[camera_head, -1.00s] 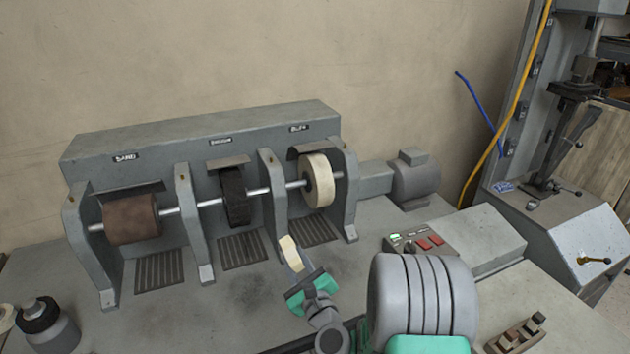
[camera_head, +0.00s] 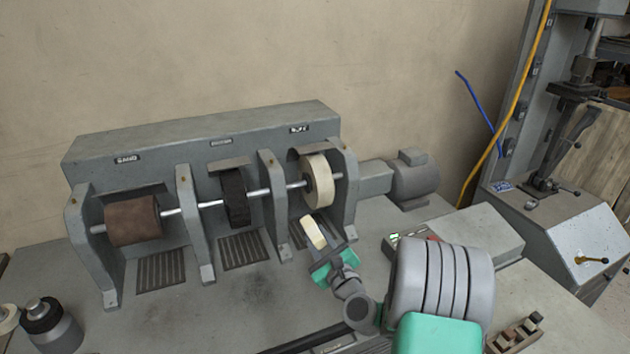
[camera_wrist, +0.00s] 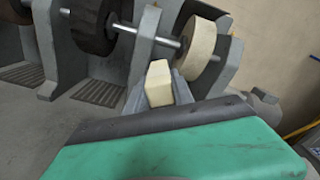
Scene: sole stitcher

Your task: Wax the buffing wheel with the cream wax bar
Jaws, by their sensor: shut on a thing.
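The cream wax bar (camera_head: 313,233) is held by my gripper (camera_head: 322,248), which is shut on it. The bar's free end points up and away from my gripper. The pale buffing wheel (camera_head: 318,181) sits at the right end of the shaft, under a label that seems to read BUFF. The bar is just below and in front of the wheel, and a gap shows between them. In the wrist view the bar (camera_wrist: 158,83) stands between the fingers, with the wheel (camera_wrist: 199,49) behind it and to the right.
A black brush wheel (camera_head: 235,198) and a brown sanding drum (camera_head: 132,221) share the shaft, with grey upright supports (camera_head: 270,205) between the bays. A control box (camera_head: 470,242) stands to the right.

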